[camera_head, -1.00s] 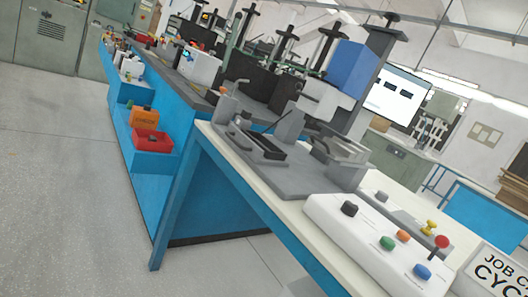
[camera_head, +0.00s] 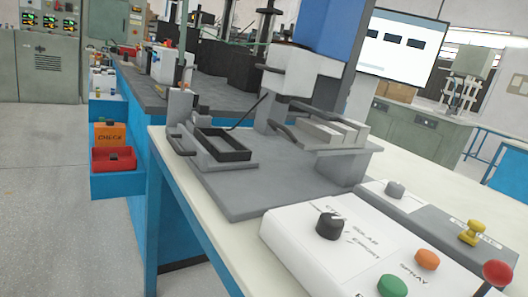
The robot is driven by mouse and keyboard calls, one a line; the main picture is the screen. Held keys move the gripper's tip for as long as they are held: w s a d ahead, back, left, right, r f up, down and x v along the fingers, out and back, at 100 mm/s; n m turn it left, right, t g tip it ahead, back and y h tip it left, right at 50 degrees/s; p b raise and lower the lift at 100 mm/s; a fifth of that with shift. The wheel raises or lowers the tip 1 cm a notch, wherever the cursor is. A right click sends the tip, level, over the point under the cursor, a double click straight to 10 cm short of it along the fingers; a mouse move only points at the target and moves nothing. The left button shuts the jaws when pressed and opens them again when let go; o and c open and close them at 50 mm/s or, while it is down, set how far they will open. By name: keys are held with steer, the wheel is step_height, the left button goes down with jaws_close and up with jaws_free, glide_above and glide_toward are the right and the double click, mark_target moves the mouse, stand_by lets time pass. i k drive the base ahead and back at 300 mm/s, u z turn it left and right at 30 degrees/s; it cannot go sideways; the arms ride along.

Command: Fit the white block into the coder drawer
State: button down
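My gripper is not in view. The coder machine has a blue column (camera_head: 338,30) with a white head (camera_head: 291,70) and stands on a grey base plate (camera_head: 245,190). At the left of the plate is an open, black-rimmed tray (camera_head: 243,156) with a dark handle at its left. It looks like a drawer and appears empty. At the right is a grey stand with light grey block-like pieces (camera_head: 327,132) on top and a dark handle. I cannot tell whether one of them is the white block, or which of the two is the coder drawer.
A white control box (camera_head: 300,235) with a black knob and coloured buttons is at front right. A grey panel (camera_head: 415,212) with a yellow knob is beside it. Floor (camera_head: 45,180) at left is clear.

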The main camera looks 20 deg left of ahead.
mark_target(219, 147)
steer(key=i, duration=0.85)
steer(key=u, duration=0.7)
steer(key=i, duration=0.8)
